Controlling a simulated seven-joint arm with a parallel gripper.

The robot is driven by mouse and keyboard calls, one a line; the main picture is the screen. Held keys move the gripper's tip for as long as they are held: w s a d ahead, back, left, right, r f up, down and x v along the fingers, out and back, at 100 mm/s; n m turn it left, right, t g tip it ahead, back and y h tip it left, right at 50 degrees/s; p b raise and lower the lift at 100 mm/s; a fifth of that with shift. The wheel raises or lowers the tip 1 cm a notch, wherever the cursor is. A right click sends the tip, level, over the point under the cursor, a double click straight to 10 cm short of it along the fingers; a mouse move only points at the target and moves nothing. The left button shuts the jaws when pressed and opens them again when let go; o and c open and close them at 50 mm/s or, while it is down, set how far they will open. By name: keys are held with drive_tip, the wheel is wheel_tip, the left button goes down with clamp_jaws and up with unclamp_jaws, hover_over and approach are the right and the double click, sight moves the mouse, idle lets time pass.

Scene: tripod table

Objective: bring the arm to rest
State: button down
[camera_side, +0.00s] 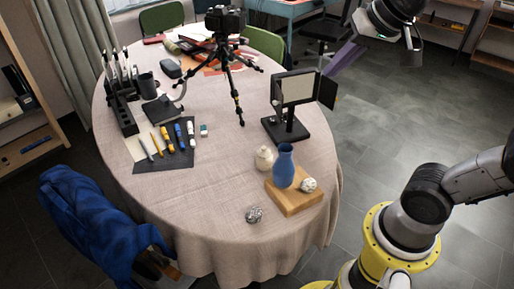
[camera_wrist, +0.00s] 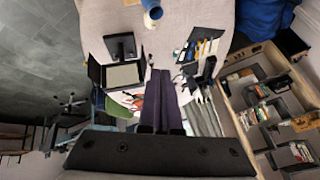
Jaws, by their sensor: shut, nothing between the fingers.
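My gripper (camera_side: 333,70) is raised in the air at the upper right of the side view, off the table's right edge and well above the floor. Its long purple fingers point down and to the left. In the wrist view the fingers (camera_wrist: 160,74) lie side by side, shut, with nothing between them. The round table (camera_side: 215,195) under a pale cloth is to the left of my gripper in the side view. No object is seen touching the fingers.
A black framed stand (camera_side: 297,90), a tripod with camera (camera_side: 227,50), a blue vase (camera_side: 284,166) on a wooden block (camera_side: 294,200), and a crumpled foil ball (camera_side: 254,214) stand on the table. An office chair (camera_side: 322,35) is behind. Open floor (camera_side: 400,110) lies right of the table.

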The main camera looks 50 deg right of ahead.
drive_tip(key=s+a+f+n+g, duration=0.1)
drive_tip(key=s+f+n, duration=0.6)
drive_tip(key=s+f, duration=0.1)
drive_tip(key=shift+s+a+f+y, duration=0.15)
drive_tip(key=shift+a+f+y, duration=0.15)
drive_tip(key=shift+f, duration=0.4)
